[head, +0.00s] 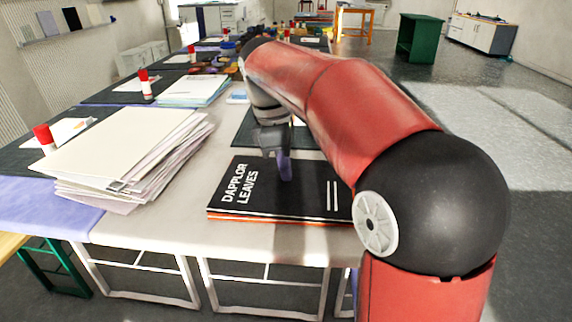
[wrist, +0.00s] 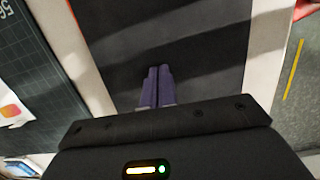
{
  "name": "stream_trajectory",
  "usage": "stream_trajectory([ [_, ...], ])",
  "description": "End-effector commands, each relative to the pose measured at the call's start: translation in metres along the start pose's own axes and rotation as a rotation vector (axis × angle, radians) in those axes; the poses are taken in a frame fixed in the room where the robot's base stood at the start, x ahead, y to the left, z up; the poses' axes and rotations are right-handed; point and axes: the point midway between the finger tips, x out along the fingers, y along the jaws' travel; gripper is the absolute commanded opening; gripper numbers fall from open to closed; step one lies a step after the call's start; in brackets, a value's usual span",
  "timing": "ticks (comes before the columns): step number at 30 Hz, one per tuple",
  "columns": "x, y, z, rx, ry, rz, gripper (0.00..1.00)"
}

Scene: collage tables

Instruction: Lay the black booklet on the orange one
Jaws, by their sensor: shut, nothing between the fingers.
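In the wrist view the closed fingers (wrist: 157,72) are over the dark cover (wrist: 175,35). I cannot tell whether the tips touch it. My arm hides the right end of the booklets.
A tall stack of papers (head: 125,155) stands on the left of the table (head: 165,228). Red-capped glue sticks (head: 146,85) and more papers (head: 183,92) are farther back. A dark green cutting mat (head: 245,128) lies behind the booklets. Bare table separates the paper stack from them.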

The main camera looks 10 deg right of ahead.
Motion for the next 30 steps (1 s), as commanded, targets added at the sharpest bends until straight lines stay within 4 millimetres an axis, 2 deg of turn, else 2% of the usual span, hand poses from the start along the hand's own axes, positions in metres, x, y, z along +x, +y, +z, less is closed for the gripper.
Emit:
stream_trajectory([
  [4, -0.012, -0.001, 0.001, -0.004, 0.000, -0.006, 0.00],
  [8, -0.010, -0.001, -0.001, -0.003, 0.000, -0.006, 0.00],
  [11, -0.011, -0.004, -0.009, -0.006, 0.000, -0.010, 0.00],
  [24, -0.027, -0.003, -0.097, -0.006, 0.000, -0.007, 0.00],
  [30, -0.032, -0.003, -0.119, -0.005, 0.000, -0.007, 0.00],
])
